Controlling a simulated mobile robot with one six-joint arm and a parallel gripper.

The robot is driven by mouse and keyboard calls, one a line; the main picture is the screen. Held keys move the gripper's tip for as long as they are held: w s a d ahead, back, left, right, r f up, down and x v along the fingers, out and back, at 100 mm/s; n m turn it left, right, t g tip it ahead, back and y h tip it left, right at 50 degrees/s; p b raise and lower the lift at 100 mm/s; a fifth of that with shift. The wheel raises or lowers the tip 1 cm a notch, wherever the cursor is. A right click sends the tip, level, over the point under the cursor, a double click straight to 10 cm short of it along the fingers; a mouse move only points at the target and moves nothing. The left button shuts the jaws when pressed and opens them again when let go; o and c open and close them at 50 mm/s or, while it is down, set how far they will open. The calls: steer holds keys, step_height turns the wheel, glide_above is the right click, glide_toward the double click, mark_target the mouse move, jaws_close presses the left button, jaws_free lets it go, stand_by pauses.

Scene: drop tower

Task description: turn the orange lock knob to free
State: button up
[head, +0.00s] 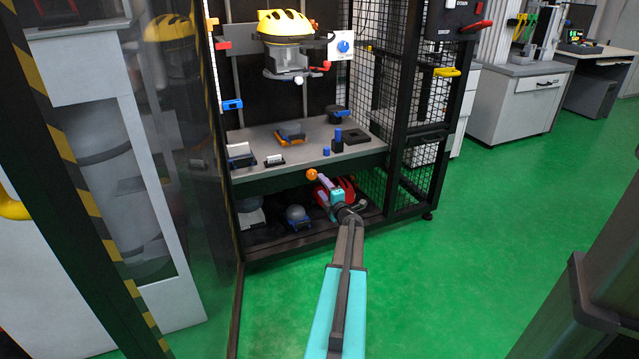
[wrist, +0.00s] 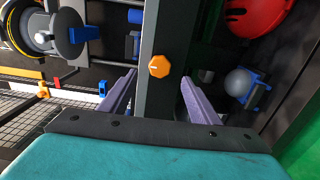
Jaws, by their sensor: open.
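The orange lock knob (head: 312,174) sits on the front edge of the tower's table, left of my gripper in the head view. In the wrist view the orange knob (wrist: 160,66) shows its round, faceted face on the dark edge beam. My gripper (head: 324,188) is in front of that edge, just to the right of the knob. In the wrist view my gripper (wrist: 158,85) has its two purple fingers wide apart, one on each side of the beam. The knob lies beyond the fingertips, roughly midway between them. Nothing is held.
The table (head: 350,155) carries blue and grey parts. A yellow helmet (head: 285,22) sits above. On the lower shelf are a red helmet (wrist: 256,14) and a grey ball (wrist: 238,82) on a blue stand. Mesh walls flank the tower. The green floor (head: 480,210) is clear to the right.

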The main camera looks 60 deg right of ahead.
steer(key=p+v, duration=0.1)
steer(key=v, duration=0.5)
steer(key=shift+w+d, duration=0.1)
stand_by(0.5)
steer(key=b, duration=0.2)
glide_toward(314, 176)
steer(key=shift+x, duration=2.1)
